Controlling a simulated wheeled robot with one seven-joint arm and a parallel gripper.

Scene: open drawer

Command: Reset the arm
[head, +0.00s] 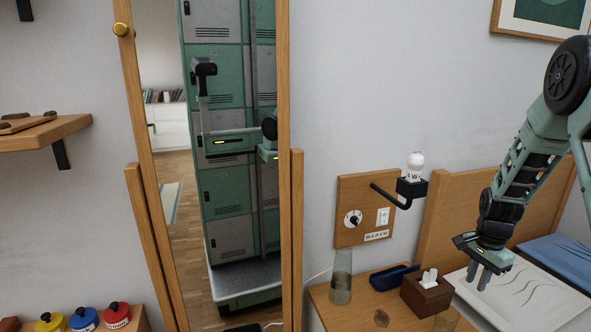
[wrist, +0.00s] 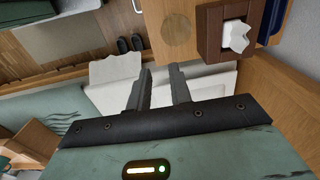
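My gripper (head: 479,278) hangs at the right of the head view, at the end of my bent green arm. It points down over the white bedding, just right of the bedside table. In the wrist view my gripper (wrist: 161,72) shows two dark fingers standing apart, with nothing between them. The white bedding (wrist: 212,82) lies beyond the fingers, and the tissue box (wrist: 214,35) is past them at upper right. I cannot tell the exact gap from fingers to bedding.
The bedside table (head: 335,317) carries a glass (head: 341,277), a blue case (head: 394,277) and a tissue box (head: 427,295). A black wall bracket (head: 410,188) holds a white bulb (head: 415,165). The wooden headboard (head: 452,215) stands behind my arm. A tall mirror (head: 225,100) is left.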

